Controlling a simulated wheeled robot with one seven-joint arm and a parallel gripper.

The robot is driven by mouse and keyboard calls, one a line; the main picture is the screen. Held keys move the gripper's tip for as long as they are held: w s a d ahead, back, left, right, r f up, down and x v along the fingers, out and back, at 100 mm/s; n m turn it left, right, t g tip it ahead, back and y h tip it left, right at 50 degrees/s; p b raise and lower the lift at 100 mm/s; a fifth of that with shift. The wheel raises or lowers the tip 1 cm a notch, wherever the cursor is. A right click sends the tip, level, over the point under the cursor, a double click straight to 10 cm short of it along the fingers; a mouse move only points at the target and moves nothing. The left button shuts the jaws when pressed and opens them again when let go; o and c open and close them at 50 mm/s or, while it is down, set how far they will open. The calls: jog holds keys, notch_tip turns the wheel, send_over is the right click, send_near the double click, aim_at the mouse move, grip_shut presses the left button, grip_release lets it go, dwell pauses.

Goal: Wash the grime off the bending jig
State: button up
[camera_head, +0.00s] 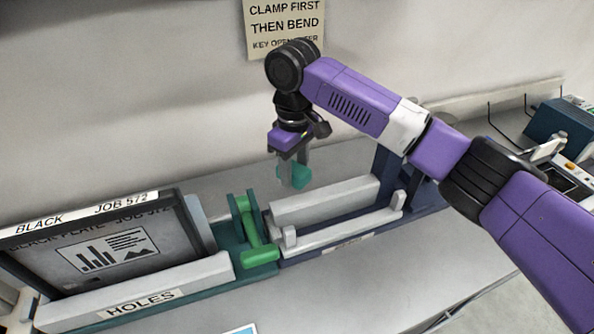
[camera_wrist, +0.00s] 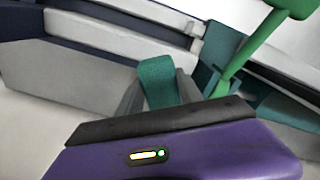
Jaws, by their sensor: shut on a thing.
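My gripper (camera_head: 294,168) points down in the head view and is shut on a small teal block (camera_head: 299,177), perhaps a sponge. The block also shows between the fingers in the wrist view (camera_wrist: 158,82). I hold it above the back of a navy fixture with long pale grey bars (camera_head: 325,201), which appears to be the bending jig; it also shows in the wrist view (camera_wrist: 75,73). The block looks apart from the bars. I cannot make out clear grime on the jig at this size.
A green lever clamp (camera_head: 258,229) on a teal base adjoins the jig's left end. Further left, a black plate (camera_head: 168,241) leans in a teal fixture labelled HOLES. A wall sign (camera_head: 285,24) hangs behind. A blue device (camera_head: 560,127) stands at far right. The front bench is mostly clear.

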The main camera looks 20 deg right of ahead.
jog(key=shift+r+p, duration=0.9)
jog(key=shift+r, duration=0.45)
jog(key=shift+f, duration=0.15)
